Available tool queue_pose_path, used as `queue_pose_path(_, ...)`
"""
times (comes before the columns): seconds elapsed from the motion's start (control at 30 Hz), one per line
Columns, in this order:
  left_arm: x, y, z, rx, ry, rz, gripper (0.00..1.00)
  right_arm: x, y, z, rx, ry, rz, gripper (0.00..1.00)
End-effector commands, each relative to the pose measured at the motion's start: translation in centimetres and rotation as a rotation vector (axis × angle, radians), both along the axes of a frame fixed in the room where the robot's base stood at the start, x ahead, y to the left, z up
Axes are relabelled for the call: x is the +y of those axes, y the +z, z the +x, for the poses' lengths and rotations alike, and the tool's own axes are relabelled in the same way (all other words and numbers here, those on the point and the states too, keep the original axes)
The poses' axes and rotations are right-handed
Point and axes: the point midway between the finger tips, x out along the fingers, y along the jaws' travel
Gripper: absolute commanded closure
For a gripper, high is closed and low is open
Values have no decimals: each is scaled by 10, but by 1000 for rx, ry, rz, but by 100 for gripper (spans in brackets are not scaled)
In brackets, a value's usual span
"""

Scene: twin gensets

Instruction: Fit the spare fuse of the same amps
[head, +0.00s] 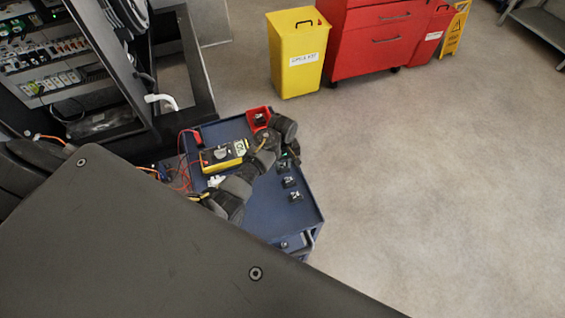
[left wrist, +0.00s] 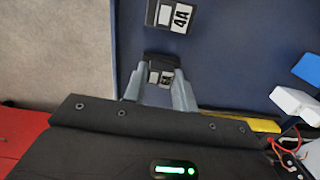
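My left gripper (head: 294,157) is over the right side of the blue trolley top in the head view. In the left wrist view its two grey fingers (left wrist: 160,78) flank a small black fuse (left wrist: 161,62) with a white label, partly covered by the fingers. Whether they press on it is unclear, and its rating cannot be read. Another black fuse (left wrist: 172,16), labelled 4A, lies just beyond it. In the head view, fuses (head: 289,182) and (head: 295,196) lie in a row near the trolley's right edge. My right gripper is not in view.
On the blue trolley (head: 262,212) are a yellow multimeter (head: 221,157) with red leads and a red bin (head: 255,114) holding something dark. An open cabinet (head: 62,75) with rows of devices stands left. A yellow bin (head: 298,60) and red tool chest (head: 372,45) stand behind.

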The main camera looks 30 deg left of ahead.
Motion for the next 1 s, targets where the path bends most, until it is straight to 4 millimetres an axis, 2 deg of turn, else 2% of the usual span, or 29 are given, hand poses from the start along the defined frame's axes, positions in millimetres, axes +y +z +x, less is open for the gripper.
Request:
queue_pose_path(0.03,0,0,0,0,0,0,86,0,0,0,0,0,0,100)
queue_pose_path(0.13,0,0,0,0,0,0,99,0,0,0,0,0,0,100)
queue_pose_path(0.17,0,0,0,0,0,0,100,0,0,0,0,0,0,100)
queue_pose_path(0.47,0,6,0,-3,0,0,100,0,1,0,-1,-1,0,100)
queue_pose_path(1.0,0,28,0,-1,0,0,100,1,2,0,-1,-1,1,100)
